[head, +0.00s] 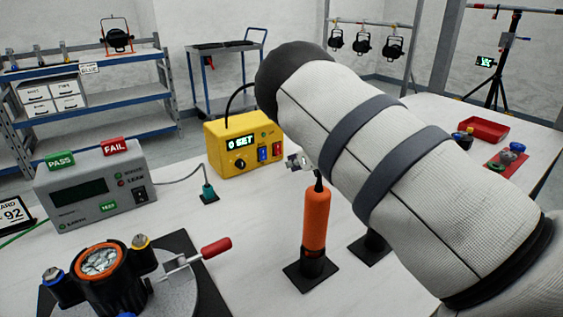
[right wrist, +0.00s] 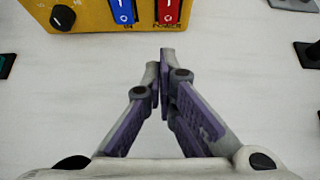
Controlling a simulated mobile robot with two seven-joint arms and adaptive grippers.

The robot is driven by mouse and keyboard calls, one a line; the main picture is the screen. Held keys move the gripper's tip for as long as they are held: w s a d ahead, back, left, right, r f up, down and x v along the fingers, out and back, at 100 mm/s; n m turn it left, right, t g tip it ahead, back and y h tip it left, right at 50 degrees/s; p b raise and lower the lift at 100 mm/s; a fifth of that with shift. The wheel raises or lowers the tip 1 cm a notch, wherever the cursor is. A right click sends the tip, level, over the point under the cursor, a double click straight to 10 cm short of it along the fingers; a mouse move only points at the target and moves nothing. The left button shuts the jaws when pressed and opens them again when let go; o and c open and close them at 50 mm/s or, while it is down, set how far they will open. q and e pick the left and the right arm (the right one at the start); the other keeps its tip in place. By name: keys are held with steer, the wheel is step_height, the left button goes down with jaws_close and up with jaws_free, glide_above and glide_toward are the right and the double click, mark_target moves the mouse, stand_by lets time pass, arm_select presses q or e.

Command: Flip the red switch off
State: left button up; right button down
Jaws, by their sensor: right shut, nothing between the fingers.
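The yellow box (head: 222,142) stands on the white table, with a lit display, a black knob, a blue switch (head: 262,154) and a red switch (head: 277,149) on its front. In the right wrist view the red switch (right wrist: 168,10) is at the top edge, cut off, right of the blue switch (right wrist: 122,12). Its rocker position cannot be told. My right gripper (head: 293,161) is shut and empty, just in front of the box's right side. In the wrist view its fingertips (right wrist: 162,56) point toward the red switch, with a gap between. My left gripper is not in view.
An orange-handled tool (head: 316,222) stands upright in a black base near my right arm. A grey tester (head: 95,190) stands at the left, and a black lamp fixture (head: 102,270) at the front. Bare table lies before the box (right wrist: 70,90).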

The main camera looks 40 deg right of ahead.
mark_target(284, 170)
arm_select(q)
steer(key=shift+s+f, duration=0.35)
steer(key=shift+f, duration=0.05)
arm_select(e)
steer(key=shift+w+d+f, duration=0.1)
steer(key=shift+w+f, duration=0.05)
steer(key=shift+w, duration=0.6)
steer(key=shift+w+d+f, duration=0.1)
steer(key=shift+w+f, duration=0.1)
steer(key=shift+w, duration=0.6)
steer(key=shift+w+d+f, duration=0.1)
steer(key=shift+w+f, duration=0.05)
steer(key=shift+w, duration=0.6)
steer(key=shift+w+f+t+b, duration=0.25)
steer(key=shift+f+t+b, duration=0.15)
steer(key=shift+f+b, duration=0.15)
steer(key=shift+r, duration=0.3)
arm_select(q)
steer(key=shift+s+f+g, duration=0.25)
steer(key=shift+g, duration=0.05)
arm_select(e)
steer(key=shift+w, duration=0.1)
steer(key=shift+r, duration=0.15)
